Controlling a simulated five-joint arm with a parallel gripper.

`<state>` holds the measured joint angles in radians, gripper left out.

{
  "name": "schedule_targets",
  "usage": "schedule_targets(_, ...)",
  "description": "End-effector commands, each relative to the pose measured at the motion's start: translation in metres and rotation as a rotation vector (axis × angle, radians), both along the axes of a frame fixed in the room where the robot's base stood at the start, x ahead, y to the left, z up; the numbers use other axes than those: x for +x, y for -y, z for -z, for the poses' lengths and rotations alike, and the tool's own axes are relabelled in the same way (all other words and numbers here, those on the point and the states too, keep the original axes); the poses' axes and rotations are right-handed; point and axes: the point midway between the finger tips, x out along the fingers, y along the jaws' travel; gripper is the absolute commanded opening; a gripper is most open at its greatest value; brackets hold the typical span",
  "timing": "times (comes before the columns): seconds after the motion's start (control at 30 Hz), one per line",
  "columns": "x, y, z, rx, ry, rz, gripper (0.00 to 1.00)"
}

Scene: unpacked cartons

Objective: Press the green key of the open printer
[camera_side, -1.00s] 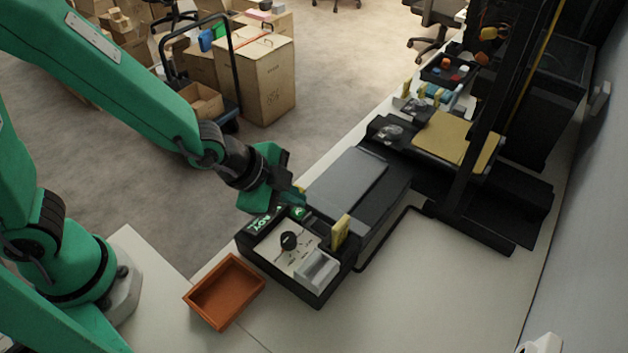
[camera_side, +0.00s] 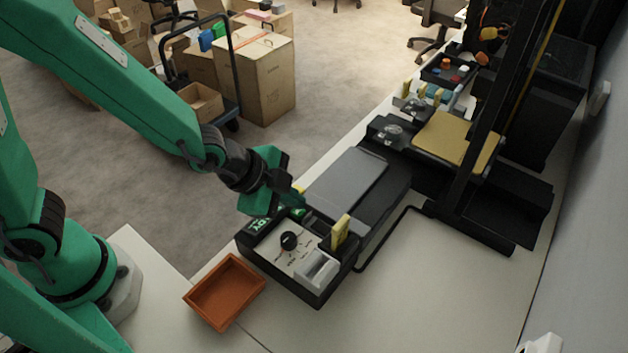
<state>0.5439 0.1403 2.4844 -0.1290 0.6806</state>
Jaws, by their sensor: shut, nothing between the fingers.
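The open printer (camera_side: 262,259) is a black machine on the white table, with a light control panel, a black knob (camera_side: 289,240) and a grey bed (camera_side: 345,185) behind. A green-lit display (camera_side: 257,224) is at its left edge, with part of its lettering covered. The green key (camera_side: 298,212) shows only in part beside the display. My green gripper (camera_side: 299,198) is shut and empty, its tip low over the key's back edge. I cannot tell whether it touches the key; the gripper hides part of this corner.
An orange-brown tray (camera_side: 224,292) stands in front of the printer. A yellow tag (camera_side: 340,236) stands up at the panel's right. A black upright frame (camera_side: 470,150) and more machines stand behind. Bare tabletop (camera_side: 440,290) lies to the right; cartons (camera_side: 262,80) stand on the floor.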

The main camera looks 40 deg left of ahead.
Motion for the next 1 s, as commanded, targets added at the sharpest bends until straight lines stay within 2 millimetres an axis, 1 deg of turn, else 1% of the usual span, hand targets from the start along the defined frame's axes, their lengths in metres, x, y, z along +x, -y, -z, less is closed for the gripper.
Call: schedule_targets(1.0,-0.0002,-0.0002,0.0064,0.001,-0.001,0.000,0.00)
